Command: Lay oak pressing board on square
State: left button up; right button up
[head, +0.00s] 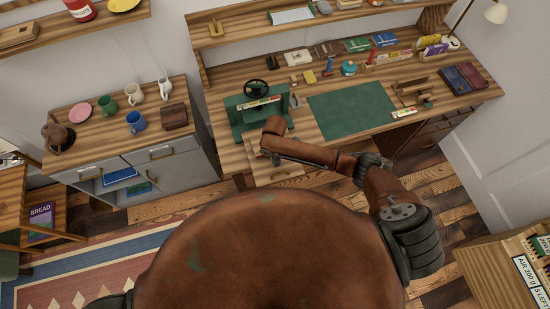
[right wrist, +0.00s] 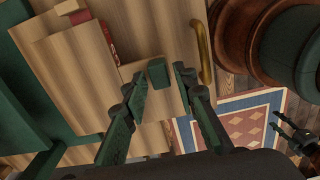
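My right gripper (right wrist: 160,85) is open, its two dark green fingers on either side of a small green block (right wrist: 157,73). The block sits on a pale wooden board (right wrist: 135,72), possibly the oak pressing board, near the drawer front; I cannot tell whether the fingers touch it. My left gripper (right wrist: 282,130) shows open over the rug in the right wrist view. No square is clearly identifiable.
A green mat (head: 352,107) lies clear on the wooden desk (head: 300,128), right of the press. Small tools, tins and books crowd the desk's back and right. A brass drawer handle (right wrist: 202,52) is close to the right gripper. A side cabinet (head: 175,150) carries mugs.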

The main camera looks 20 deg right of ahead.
jog(key=shift+o, duration=1)
jog(key=shift+r, duration=0.1)
